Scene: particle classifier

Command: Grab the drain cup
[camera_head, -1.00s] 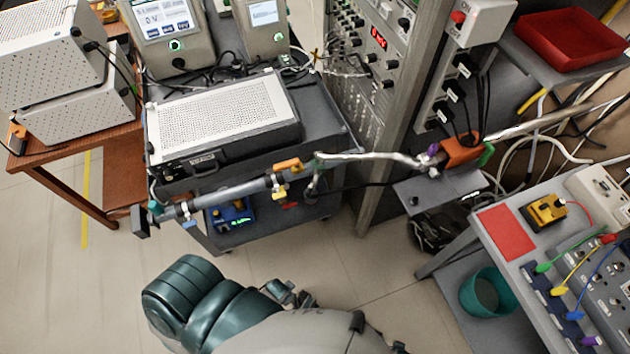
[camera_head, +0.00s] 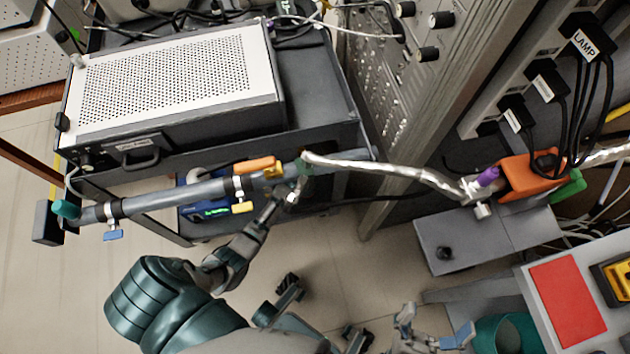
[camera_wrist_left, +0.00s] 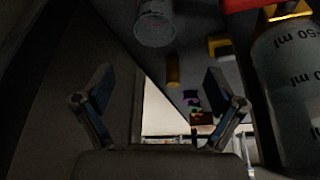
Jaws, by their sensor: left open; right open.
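In the left wrist view a large clear cup (camera_wrist_left: 290,100) with "50 ml" marks fills the right edge, very close to the camera. A smaller clear cup (camera_wrist_left: 155,22) shows at the top centre. I cannot tell which is the drain cup, and neither is clear in the head view. My left gripper (camera_wrist_left: 160,85) is open and empty; the large cup is outside its fingers, to the right. My right gripper (camera_head: 435,335) shows low in the head view, open, partly cut off by the bottom edge.
A grey pipe (camera_head: 155,199) with coloured valves runs across the cart's front. A silvery hose (camera_head: 385,172) leads right to an orange block (camera_head: 535,178). A rack (camera_head: 375,120) stands behind. A teal bin (camera_head: 508,336) stands below the table at right.

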